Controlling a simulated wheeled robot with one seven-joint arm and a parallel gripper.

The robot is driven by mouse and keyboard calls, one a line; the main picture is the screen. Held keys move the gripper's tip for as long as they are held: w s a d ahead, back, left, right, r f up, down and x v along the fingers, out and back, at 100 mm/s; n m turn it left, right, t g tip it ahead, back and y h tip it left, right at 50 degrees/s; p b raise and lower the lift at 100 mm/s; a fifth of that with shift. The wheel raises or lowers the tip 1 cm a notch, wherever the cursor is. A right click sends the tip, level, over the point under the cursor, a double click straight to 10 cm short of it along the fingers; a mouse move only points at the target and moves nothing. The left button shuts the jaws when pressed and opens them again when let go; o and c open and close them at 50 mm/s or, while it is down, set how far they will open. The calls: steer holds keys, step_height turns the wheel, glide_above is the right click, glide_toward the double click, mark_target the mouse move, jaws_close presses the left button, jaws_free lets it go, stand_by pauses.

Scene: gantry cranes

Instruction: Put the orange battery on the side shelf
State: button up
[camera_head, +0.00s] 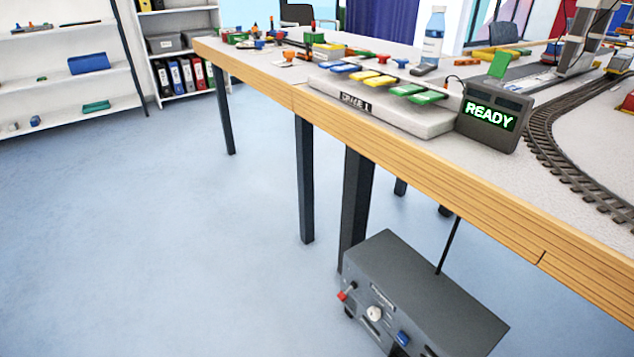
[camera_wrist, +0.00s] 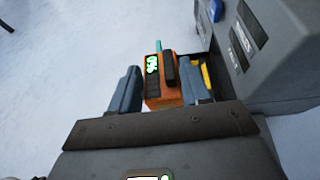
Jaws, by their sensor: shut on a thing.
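The orange battery (camera_wrist: 155,97) is between the two fingers of my gripper (camera_wrist: 160,80) in the wrist view. It has a dark face with a lit green display, and a dark handle-like part. My gripper is shut on it, one finger on each side. The floor is below it. Neither the battery nor my gripper shows in the head view. A white shelf unit (camera_head: 65,60) stands at the left in the head view, with a blue box (camera_head: 89,63) and a green tray (camera_head: 96,106) on its boards. Whether this is the side shelf, I cannot tell.
A wood-edged table (camera_head: 420,165) runs across the right, with rails, a READY display (camera_head: 490,115) and colored keys. A grey box with knobs (camera_head: 420,300) is below it. A grey body (camera_wrist: 265,50) is close right of my gripper. Blue floor (camera_head: 130,240) lies clear at left.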

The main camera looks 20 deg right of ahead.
steer(key=w+a+r+m+h, duration=0.1)
steer(key=w+a+r, duration=0.3)
steer(key=w+r, duration=0.5)
steer(key=w+a+r+h, duration=0.1)
steer(key=w+a+r, duration=0.4)
steer(key=w+r, duration=0.4)
step_height(320, 180, up, 22)
steer(key=w+a+m+h+p, duration=0.1)
steer(key=p, duration=2.4)
steer(key=shift+w+m+t+p, duration=0.25)
steer(key=shift+m+t+p, duration=0.05)
